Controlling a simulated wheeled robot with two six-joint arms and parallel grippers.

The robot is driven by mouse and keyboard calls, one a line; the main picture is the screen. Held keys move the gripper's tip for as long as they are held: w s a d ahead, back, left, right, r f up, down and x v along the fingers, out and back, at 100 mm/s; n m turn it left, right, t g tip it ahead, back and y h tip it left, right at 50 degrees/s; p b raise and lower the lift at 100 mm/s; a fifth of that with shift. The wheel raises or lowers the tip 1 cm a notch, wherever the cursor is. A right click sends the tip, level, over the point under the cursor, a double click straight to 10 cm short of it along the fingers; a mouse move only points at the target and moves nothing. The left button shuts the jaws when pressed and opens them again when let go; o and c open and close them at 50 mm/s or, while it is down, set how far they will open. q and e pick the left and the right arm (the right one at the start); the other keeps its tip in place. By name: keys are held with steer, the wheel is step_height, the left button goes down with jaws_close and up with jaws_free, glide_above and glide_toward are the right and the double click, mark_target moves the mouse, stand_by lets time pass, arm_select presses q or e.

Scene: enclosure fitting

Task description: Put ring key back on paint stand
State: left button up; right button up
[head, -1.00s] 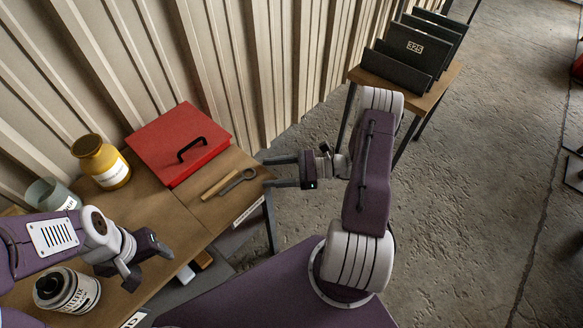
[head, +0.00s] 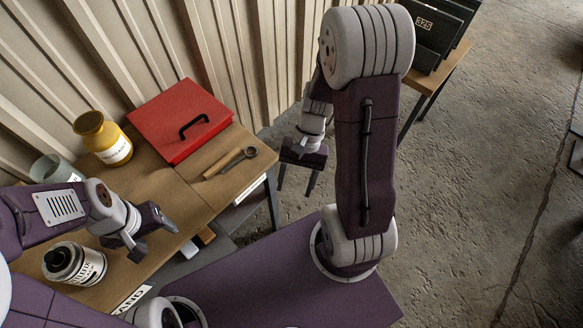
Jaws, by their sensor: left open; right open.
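The ring key (head: 237,159), a dark grey spanner with a ring end, lies flat beside a wooden stick (head: 220,160) on the right-hand section of the wooden worktop (head: 226,190). The left-hand section, the paint stand (head: 178,190), carries paint containers; a front label ending in "AND" (head: 131,299) is partly hidden. My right gripper (head: 296,180) is open and empty, fingers downward, to the right of the key and past the worktop's right edge. My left gripper (head: 156,236) is open and empty over the left-hand section, apart from the key.
A red case (head: 182,120) with a black handle lies behind the key. A small table (head: 438,80) with dark panels stands at the back right.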

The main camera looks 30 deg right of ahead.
steer(key=r+n+t+h, duration=0.1)
steer(key=n, duration=0.1)
steer(key=w+r+n+t+h, duration=0.1)
steer(key=n, duration=0.1)
steer(key=w+r+n+t+h, duration=0.1)
steer(key=n+t, duration=0.1)
steer(key=n, duration=0.1)
steer(key=shift+r+h, duration=0.2)
steer(key=shift+h, duration=0.2)
steer(key=shift+r, duration=0.1)
